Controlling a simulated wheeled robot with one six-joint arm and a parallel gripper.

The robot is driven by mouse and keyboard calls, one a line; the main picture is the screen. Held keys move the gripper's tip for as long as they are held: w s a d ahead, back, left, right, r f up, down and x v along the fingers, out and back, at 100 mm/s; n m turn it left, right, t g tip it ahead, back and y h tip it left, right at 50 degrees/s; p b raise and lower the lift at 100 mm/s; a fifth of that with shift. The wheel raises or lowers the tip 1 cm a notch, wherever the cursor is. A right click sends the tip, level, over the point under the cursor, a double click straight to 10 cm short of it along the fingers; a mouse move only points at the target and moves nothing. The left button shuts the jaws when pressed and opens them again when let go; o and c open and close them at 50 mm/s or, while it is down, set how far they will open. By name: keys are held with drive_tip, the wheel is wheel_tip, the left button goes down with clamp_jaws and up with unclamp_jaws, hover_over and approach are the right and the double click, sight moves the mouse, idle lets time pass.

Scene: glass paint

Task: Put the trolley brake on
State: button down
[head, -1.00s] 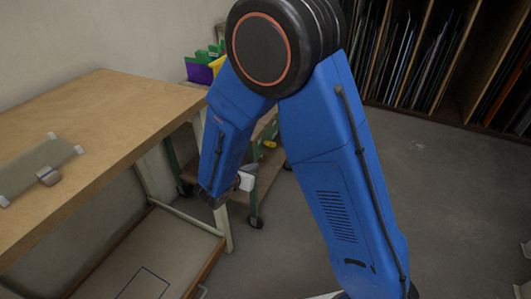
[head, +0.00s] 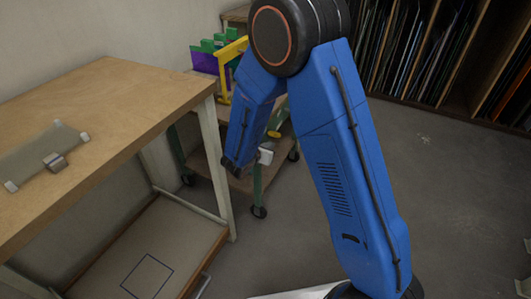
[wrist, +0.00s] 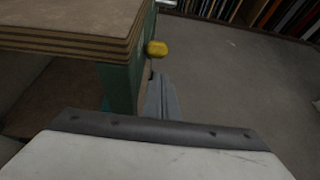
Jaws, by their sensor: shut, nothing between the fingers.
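The trolley has green legs (head: 258,184), wooden shelves and dark castors (head: 258,211). It stands beyond the workbench in the head view, partly hidden by my arm. In the wrist view its layered wooden top (wrist: 75,38) and green post (wrist: 119,88) are close on the left. A yellow knob (wrist: 157,48) sticks out beside the post; I cannot tell for certain that it is the brake. My gripper (wrist: 162,98) is shut and empty, below the knob and right of the post, apparently apart from the knob. In the head view only its white body (head: 265,156) shows.
The wooden workbench (head: 130,85) with a lower shelf (head: 192,239) stands at left. Green and purple items and a yellow frame (head: 230,62) are on the trolley. Racks of glass sheets (head: 430,50) line the back. Grey floor (head: 450,190) is clear at right.

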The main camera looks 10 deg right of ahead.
sight(273, 134)
drive_tip(key=shift+w+d+r, duration=0.3)
drive_tip(key=shift+w+r, duration=0.15)
drive_tip(key=shift+r, duration=0.15)
drive_tip(key=shift+r, duration=0.1)
